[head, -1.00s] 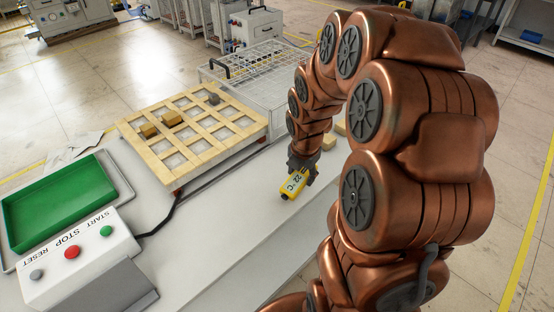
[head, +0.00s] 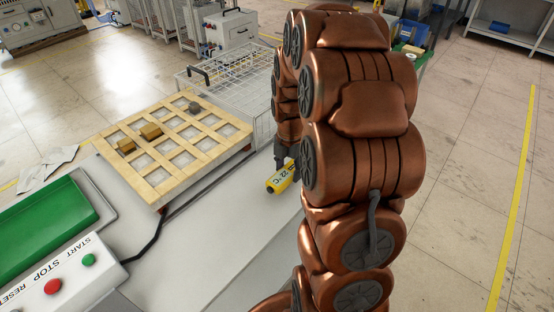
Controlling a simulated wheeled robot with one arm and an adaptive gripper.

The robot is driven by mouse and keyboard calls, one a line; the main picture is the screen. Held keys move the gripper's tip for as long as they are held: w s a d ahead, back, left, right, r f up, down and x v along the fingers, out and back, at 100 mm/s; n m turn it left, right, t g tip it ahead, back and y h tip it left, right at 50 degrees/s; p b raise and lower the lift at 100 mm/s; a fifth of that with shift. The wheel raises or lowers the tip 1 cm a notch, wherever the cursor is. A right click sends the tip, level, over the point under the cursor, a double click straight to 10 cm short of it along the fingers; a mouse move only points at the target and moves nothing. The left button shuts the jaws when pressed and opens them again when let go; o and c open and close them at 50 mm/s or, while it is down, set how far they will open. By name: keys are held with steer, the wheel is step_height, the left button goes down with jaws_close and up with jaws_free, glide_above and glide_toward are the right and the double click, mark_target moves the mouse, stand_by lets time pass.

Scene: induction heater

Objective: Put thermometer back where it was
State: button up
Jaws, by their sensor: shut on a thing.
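The yellow thermometer (head: 281,179) has a display reading 22 °C. My gripper (head: 285,163) is shut on it. The thermometer is tilted and appears low over, or at, the grey table top, to the right of the wooden grid. I cannot tell whether it touches the table. My copper arm hides part of the gripper and the table's right side.
A wooden grid tray (head: 158,190) with several small blocks lies left of the gripper. A wire basket (head: 245,85) stands behind it. A control box (head: 65,280) and green tray (head: 45,232) are at lower left. The table (head: 225,225) is bare in front.

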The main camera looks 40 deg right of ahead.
steer(key=w, duration=0.2)
steer(key=w+d+p, duration=0.1)
steer(key=w, duration=0.5)
steer(key=shift+d+f+p, duration=0.3)
steer(key=shift+d+p, duration=0.05)
steer(key=shift+d, duration=0.05)
steer(key=shift+s+f+p, duration=0.2)
steer(key=shift+f+p, duration=0.3)
steer(key=shift+f, duration=0.65)
steer(key=shift+w+f, duration=0.1)
steer(key=shift+f, duration=0.55)
steer(key=o, duration=1.2)
steer(key=shift+o, duration=0.2)
